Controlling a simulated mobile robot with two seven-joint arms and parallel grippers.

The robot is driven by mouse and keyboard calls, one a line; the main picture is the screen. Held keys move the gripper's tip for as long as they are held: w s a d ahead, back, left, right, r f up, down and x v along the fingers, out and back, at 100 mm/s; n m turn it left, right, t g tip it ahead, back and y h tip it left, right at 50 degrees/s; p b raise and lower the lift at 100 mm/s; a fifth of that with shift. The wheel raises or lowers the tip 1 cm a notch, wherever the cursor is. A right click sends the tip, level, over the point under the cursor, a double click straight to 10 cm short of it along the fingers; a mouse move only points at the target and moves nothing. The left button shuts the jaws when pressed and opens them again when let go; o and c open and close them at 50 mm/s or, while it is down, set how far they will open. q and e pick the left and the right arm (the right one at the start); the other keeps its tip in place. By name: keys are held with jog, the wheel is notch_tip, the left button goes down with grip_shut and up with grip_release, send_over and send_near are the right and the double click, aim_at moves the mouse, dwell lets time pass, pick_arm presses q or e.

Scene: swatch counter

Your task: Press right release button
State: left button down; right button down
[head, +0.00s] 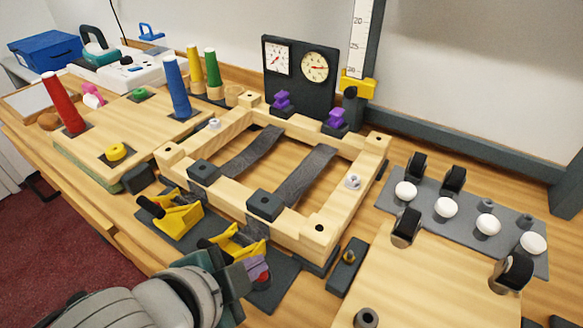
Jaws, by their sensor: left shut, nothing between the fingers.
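Two yellow buckle mechanisms stand at the front of a wooden frame (330,228): a left one (180,215) and a right one (240,243), each with dark parts. A small red and purple piece (260,270) shows by the right mechanism, beside my left gripper (250,273); I cannot tell for certain that it is the right release button, nor whether the fingers touch it. My left gripper comes in from the bottom left, is shut and holds nothing. The gripper and its wrist hide part of the right mechanism's near side. My right gripper is not in view.
Dark straps (305,185) cross the frame. A grey strip with white knobs (447,207) lies to the right. A small dark block (347,265) is right of the gripper. Coloured cones, including a blue one (177,88), stand at the left. Two dials (315,67) are behind.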

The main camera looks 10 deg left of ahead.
pick_arm(q)
jog(key=shift+f+b, duration=0.4)
jog(key=shift+f, duration=0.15)
dwell(0.4)
jog(key=shift+r, duration=0.1)
jog(key=shift+r+p, duration=0.85)
jog(key=shift+p, duration=0.25)
jog(key=shift+r, duration=0.1)
notch_tip(320, 180, up, 5)
jog(key=p, duration=0.5)
jog(key=shift+s, duration=0.1)
dwell(0.4)
